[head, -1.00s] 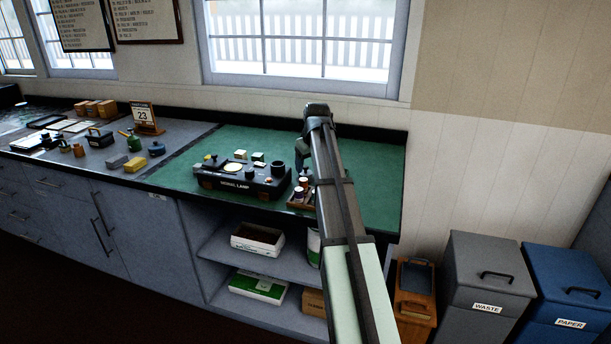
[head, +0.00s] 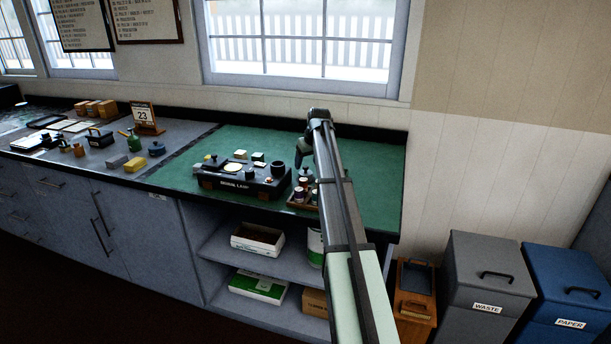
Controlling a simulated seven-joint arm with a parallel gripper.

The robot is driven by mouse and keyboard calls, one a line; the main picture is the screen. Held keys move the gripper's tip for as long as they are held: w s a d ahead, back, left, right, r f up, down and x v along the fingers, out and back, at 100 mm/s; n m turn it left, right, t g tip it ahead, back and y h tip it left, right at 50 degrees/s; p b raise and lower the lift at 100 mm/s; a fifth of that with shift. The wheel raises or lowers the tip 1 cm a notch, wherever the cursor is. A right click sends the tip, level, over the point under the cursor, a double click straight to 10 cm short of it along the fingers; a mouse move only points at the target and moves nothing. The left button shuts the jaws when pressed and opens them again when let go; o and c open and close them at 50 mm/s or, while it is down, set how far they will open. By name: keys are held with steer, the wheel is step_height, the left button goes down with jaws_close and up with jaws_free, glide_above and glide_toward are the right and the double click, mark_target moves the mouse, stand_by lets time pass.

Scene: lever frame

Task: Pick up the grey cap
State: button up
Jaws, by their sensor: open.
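I cannot make out a grey cap for certain at this size. A small wooden tray (head: 299,203) on the green mat holds several small bottles or jars with dark or grey tops (head: 303,182). Any of these tops could be the cap. My forearm hides the right part of the tray and the mat there.
The green mat (head: 370,170) is clear on the right. A calendar (head: 145,116) and small items stand on the left counter.

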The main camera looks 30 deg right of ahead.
mark_target(307, 168)
steer(key=shift+x, duration=2.8)
steer(key=shift+s+d, duration=0.15)
steer(key=shift+s, duration=0.05)
steer(key=c, duration=0.8)
step_height(307, 168, up, 9)
steer(key=shift+f, duration=0.1)
steer(key=shift+n, duration=0.5)
steer(key=a+r, duration=0.1)
steer(key=a, duration=0.1)
steer(key=w+a+r, duration=0.1)
steer(key=a+r, duration=0.1)
steer(key=a, duration=0.1)
steer(key=w+a+r, duration=0.1)
steer(key=a+r, duration=0.1)
steer(key=a, duration=0.1)
steer(key=shift+a+r, duration=0.1)
steer(key=shift+a, duration=0.1)
steer(key=a+r, duration=0.1)
steer(key=s+a+r+m, duration=0.1)
steer(key=shift+s+a, duration=0.2)
steer(key=shift+a, duration=0.15)
